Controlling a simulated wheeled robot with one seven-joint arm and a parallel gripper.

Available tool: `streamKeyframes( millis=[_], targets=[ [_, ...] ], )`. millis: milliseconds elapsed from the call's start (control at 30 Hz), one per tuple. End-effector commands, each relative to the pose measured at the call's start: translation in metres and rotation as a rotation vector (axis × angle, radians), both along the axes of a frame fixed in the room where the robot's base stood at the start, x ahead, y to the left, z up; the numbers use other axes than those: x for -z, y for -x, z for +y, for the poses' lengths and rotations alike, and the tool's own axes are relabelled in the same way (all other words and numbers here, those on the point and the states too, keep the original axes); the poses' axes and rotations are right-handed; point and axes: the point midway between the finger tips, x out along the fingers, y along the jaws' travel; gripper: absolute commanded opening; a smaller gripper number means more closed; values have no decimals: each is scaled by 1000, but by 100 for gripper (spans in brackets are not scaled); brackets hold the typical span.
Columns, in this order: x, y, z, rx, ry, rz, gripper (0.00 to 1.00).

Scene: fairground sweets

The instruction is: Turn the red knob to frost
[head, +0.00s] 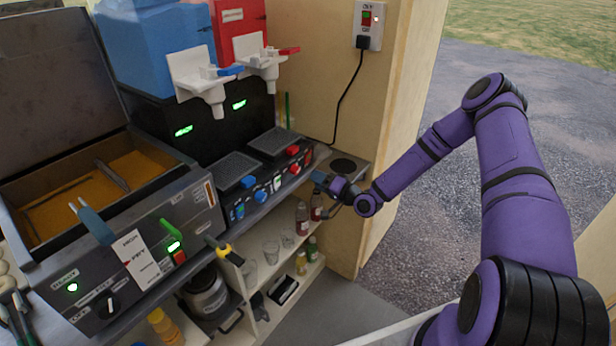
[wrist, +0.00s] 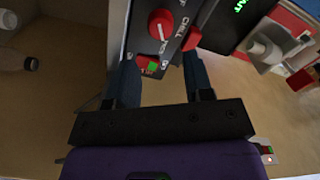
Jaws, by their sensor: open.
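The drinks machine's control panel (head: 262,187) carries blue controls on its left half and red ones on its right half. The round red knob (wrist: 161,24) has a white pointer mark and sits beside printed words, one reading CHILL; the rest is hard to read. It shows small in the head view (head: 294,169). My gripper (head: 319,181) is at the panel's right end. In the wrist view my gripper (wrist: 160,72) is open and empty, its two dark blue fingers apart, with the knob ahead of the gap and not between them.
A red switch with a green light (wrist: 147,65) lies near the gap between the fingers. A red lever-like part (wrist: 192,38) is close to the right finger. Bottles (head: 302,218) stand on the shelf below. A wall socket (head: 369,25) with a cord is behind.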

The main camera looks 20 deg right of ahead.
Motion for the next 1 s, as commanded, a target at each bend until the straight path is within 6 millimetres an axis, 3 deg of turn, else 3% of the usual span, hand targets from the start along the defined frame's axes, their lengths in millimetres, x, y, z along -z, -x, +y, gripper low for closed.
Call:
streamKeyframes(
  millis=[300, 833, 1000],
  targets=[
    [0, 24, -17, 0, 0, 1, 47],
    [-1, 24, -18, -2, 8, 3, 47],
    [-11, 20, -18, -26, 110, 27, 47]
  ],
)
